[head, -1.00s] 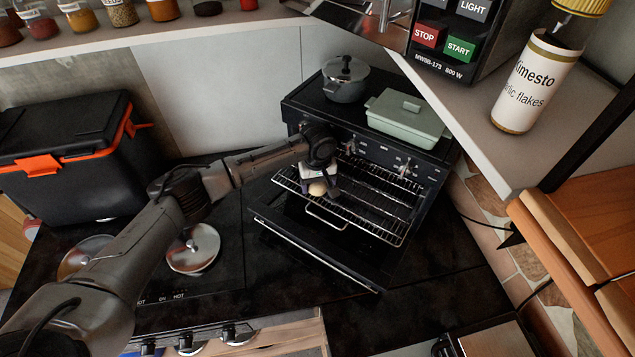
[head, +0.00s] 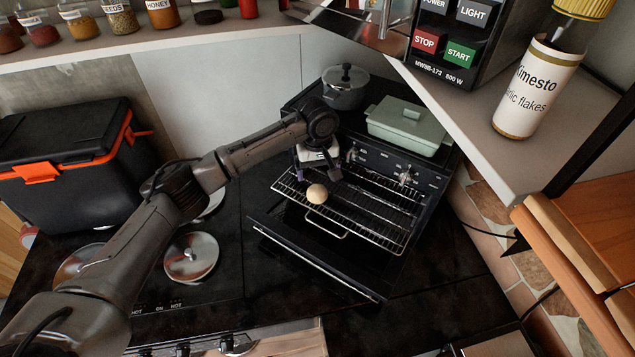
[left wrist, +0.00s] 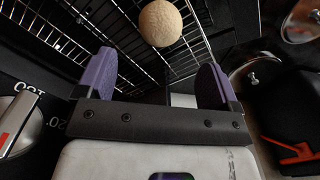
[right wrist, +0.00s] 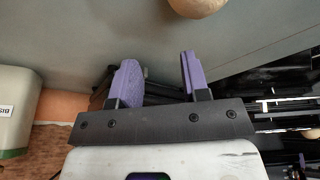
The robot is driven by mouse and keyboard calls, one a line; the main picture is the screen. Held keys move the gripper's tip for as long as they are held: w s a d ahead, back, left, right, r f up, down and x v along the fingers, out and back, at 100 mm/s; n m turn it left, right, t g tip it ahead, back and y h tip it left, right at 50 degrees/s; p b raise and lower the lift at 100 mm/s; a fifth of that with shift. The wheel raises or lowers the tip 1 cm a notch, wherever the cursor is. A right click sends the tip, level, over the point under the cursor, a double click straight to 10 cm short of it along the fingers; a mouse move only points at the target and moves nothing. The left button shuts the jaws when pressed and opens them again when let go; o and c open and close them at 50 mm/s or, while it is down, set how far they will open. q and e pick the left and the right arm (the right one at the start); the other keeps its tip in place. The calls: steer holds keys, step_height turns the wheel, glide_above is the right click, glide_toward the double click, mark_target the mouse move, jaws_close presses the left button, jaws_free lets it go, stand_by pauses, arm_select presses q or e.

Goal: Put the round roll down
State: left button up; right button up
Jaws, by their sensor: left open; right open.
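The round roll (head: 316,194), pale and ball-shaped, sits on the wire rack (head: 372,222) pulled out over the open door of the small black oven. My left gripper (head: 318,173) is open and empty, just behind the roll and apart from it, on the oven side. In the left wrist view the roll (left wrist: 160,22) lies on the rack beyond the spread purple fingers (left wrist: 157,80). My right gripper (right wrist: 155,78) is open and empty in the right wrist view. A beige rounded thing (right wrist: 198,6), cut off by the top edge there, cannot be clearly identified.
A lidded pot (head: 345,88) and a green covered dish (head: 407,124) stand on the oven. The lowered oven door (head: 315,262) juts over the black counter. A black box (head: 70,150) with orange trim stands left. The rack's right part is bare.

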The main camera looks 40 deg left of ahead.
mark_target(318, 188)
arm_select(q)
steer(key=shift+r, duration=1.7)
